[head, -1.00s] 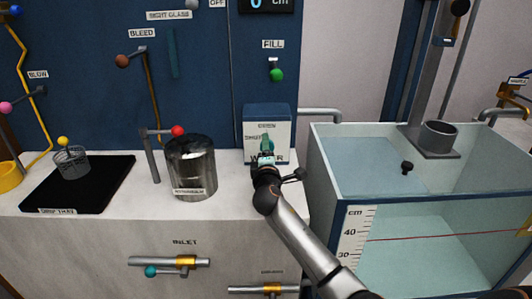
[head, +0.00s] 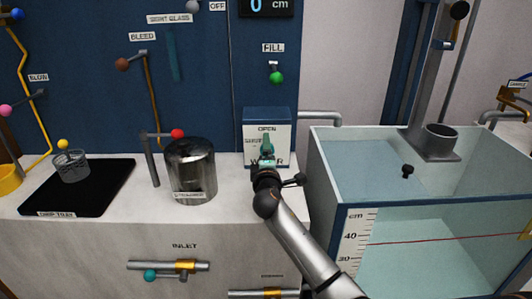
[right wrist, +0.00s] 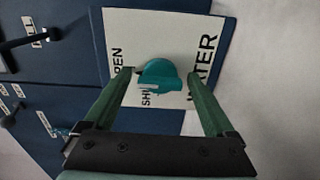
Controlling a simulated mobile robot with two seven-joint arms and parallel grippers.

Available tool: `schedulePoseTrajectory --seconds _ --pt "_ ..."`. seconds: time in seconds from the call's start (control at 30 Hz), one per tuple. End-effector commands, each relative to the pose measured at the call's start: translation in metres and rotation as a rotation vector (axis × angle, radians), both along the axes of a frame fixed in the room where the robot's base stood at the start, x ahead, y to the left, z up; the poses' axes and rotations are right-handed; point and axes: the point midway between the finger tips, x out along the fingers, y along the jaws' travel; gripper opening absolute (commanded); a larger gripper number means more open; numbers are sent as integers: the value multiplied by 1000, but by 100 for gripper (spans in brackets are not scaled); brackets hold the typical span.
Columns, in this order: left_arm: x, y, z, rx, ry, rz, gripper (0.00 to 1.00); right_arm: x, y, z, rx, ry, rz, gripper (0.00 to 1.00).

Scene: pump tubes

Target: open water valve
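The water valve is a box with a dark blue top and a white face (head: 281,135) lettered OPEN, SHUT and WATER, at the back of the white counter. Its teal handle (head: 267,145) stands out from the face and also shows in the right wrist view (right wrist: 160,74). My right gripper (head: 266,160) is right in front of the valve. In the right wrist view its two green fingers (right wrist: 167,78) are apart, one on each side of the teal handle, with gaps visible. My left gripper is not in view.
A metal canister (head: 191,172) stands left of the valve on the counter. A glass water tank (head: 345,195) is close on the right. A black drip tray (head: 105,187) lies at the left. The green FILL knob (head: 277,78) is above the valve.

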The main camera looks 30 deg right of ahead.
Motion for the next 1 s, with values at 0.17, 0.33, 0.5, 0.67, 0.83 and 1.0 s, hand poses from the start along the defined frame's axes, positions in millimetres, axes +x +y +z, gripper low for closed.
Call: schedulePoseTrajectory --seconds 0.17,0.33,0.5,0.67,0.83,1.0 --pt "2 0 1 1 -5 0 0 0 0 0 -2 1 0 90" --pt "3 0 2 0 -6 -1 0 -5 3 0 -2 2 0 90" --pt "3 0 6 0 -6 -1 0 -24 15 0 -1 1 1 90" --pt "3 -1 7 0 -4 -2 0 -51 32 0 0 2 2 90" --pt "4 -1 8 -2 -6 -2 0 -79 49 -1 1 2 2 90" --pt "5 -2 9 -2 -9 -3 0 -99 61 -1 0 2 1 90"
